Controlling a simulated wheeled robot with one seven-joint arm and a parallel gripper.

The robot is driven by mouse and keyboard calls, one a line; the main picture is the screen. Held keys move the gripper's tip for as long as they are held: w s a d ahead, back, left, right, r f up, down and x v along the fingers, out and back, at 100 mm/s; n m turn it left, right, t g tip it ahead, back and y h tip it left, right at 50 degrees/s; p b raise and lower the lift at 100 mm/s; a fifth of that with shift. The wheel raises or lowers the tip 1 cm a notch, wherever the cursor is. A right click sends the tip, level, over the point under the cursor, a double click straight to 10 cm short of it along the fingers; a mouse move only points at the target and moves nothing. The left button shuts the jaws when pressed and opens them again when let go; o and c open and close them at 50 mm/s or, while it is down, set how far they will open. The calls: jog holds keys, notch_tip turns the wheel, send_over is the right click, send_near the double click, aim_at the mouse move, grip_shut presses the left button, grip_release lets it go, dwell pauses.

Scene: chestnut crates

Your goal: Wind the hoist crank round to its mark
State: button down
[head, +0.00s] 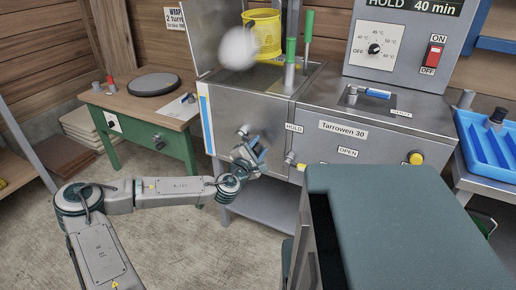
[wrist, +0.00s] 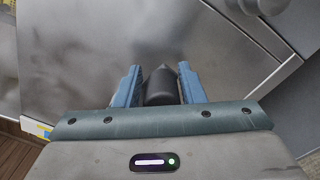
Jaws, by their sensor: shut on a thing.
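My gripper (head: 259,150) is at the front of the steel tank (head: 262,108), low on its left part. In the wrist view, the two blue fingers of my gripper (wrist: 160,72) are closed on a black cylindrical grip (wrist: 160,91), which appears to be the crank handle. Grey metal lies behind it. In the head view my gripper and wrist hide the grip and most of the crank, and I cannot make out its angle. I cannot make out the crank's mark in either view. A yellow basket (head: 265,38) hangs above the tank.
White steam (head: 238,48) rises beside the basket. Two green-handled levers (head: 290,62) stand at the tank. Right of it is the steel front labelled Tarrowen 30 (head: 343,131). A green table (head: 150,140) is at left, a blue tray (head: 490,150) at right.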

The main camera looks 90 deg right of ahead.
jog(key=shift+w+f, duration=0.1)
jog(key=shift+f, duration=0.05)
jog(key=c, duration=1.1)
grip_release()
jog(key=shift+w, duration=0.1)
jog(key=shift+a, duration=0.1)
jog(key=p+v, duration=0.2)
jog(key=v, duration=1.1)
jog(key=shift+a, duration=0.3)
